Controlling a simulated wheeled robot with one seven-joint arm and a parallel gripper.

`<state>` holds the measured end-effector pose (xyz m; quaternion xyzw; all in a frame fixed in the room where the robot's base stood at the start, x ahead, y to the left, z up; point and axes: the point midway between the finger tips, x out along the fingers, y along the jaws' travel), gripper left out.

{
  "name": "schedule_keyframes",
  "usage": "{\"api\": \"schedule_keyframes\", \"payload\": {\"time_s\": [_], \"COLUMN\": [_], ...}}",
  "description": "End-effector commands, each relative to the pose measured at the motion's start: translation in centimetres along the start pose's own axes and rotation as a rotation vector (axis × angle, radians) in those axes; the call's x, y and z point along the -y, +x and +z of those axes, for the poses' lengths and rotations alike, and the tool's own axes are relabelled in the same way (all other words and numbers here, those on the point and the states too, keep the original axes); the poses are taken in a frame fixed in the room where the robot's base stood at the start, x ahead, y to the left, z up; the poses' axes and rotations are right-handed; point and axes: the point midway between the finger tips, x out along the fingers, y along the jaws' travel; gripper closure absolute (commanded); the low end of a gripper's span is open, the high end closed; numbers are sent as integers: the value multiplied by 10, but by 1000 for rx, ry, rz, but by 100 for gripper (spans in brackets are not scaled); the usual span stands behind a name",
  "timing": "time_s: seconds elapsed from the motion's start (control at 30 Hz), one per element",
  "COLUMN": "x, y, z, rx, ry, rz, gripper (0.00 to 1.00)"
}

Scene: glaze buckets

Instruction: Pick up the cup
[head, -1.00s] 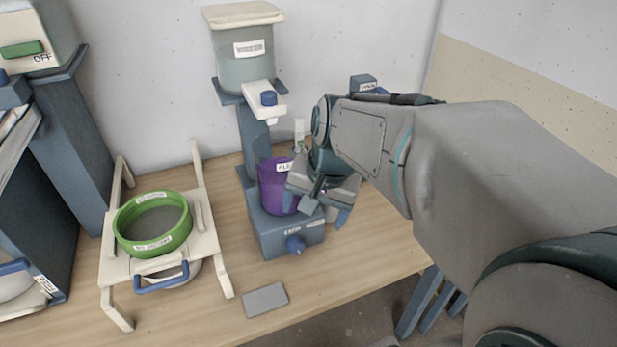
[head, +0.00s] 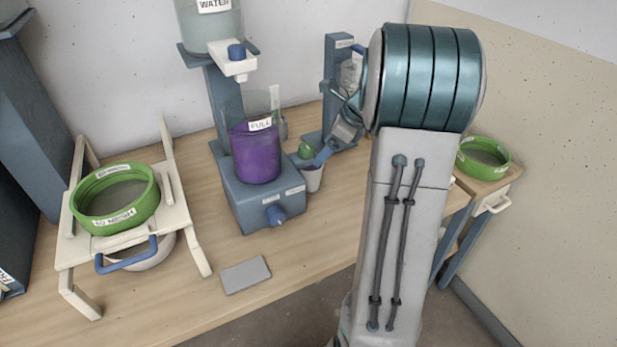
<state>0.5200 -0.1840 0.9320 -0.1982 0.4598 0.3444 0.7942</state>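A small pale cup (head: 313,179) stands on the table just right of the blue knobbed base, with a rounded green thing (head: 305,150) at its top. I cannot tell whether the green thing is in the cup or behind it. My gripper (head: 322,157) is right above the cup, pointing down and to the left, with a blue finger over its rim. My arm hides much of the gripper, and the gap between its fingers is not clear. A clear container of purple liquid labelled FULL (head: 256,155) stands on the blue base (head: 250,203).
A water tank (head: 210,25) with a spigot rises behind the purple container. A green sieve (head: 117,215) rests on a pale rack at left, over a bowl. A grey plate (head: 245,275) lies near the front edge. Another green ring (head: 485,150) is at right. A blue stand (head: 338,60) is behind.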

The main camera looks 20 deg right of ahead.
Motion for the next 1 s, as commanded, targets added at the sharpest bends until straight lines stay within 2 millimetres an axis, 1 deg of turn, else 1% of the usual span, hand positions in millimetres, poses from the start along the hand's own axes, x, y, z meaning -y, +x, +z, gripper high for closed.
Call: {"api": "schedule_keyframes", "payload": {"time_s": [0.03, 0.1, 0.33, 0.5, 0.6, 0.7, 0.93, 0.97, 1.0], "x": [-1, 0, 0, 3, 3, 3, 3, 3, 3], "y": [11, 20, 37, 63, 75, 82, 82, 82, 82], "z": [-1, -1, -1, -3, -3, -3, -2, -2, -2], "rx": [0, -1, -1, -1, -1, -1, -1, -1, -1], "ry": [0, -1, -2, -1, -2, -2, -3, -3, -3], "rz": [4, 2, 2, 3, 1, 1, -1, -1, -1], "gripper": [20, 20, 20, 20, 20, 20, 20, 26, 37]}}
